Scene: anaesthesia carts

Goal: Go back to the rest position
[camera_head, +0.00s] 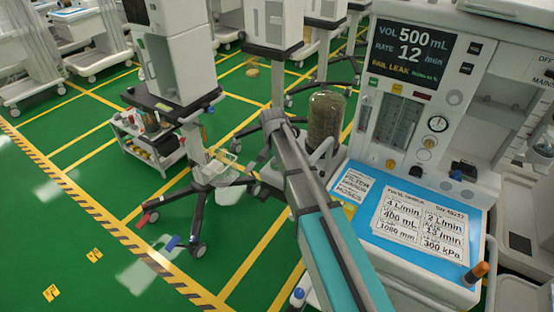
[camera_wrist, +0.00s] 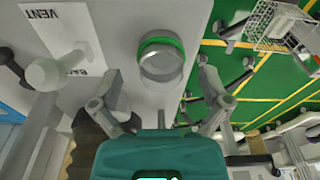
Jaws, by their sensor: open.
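My gripper (camera_wrist: 160,78) shows in the wrist view with its two grey fingers spread apart, and nothing is held between them. A short round fitting with a green band (camera_wrist: 161,46) lies beyond the fingertips, on or in front of a pale panel; I cannot tell how far off it is. In the head view my arm, with a teal link, reaches from the bottom edge up to the middle, in front of the anaesthesia machine (camera_head: 468,118). My gripper cannot be made out there.
A white knob (camera_wrist: 52,72) stands beside a label reading VENT (camera_wrist: 62,28). A canister of dark granules (camera_head: 326,116) stands close beside my arm. The blue-topped shelf (camera_head: 357,233) with printed cards is at right. A wheeled stand (camera_head: 180,65) is at left; green floor (camera_head: 75,205) is open further left.

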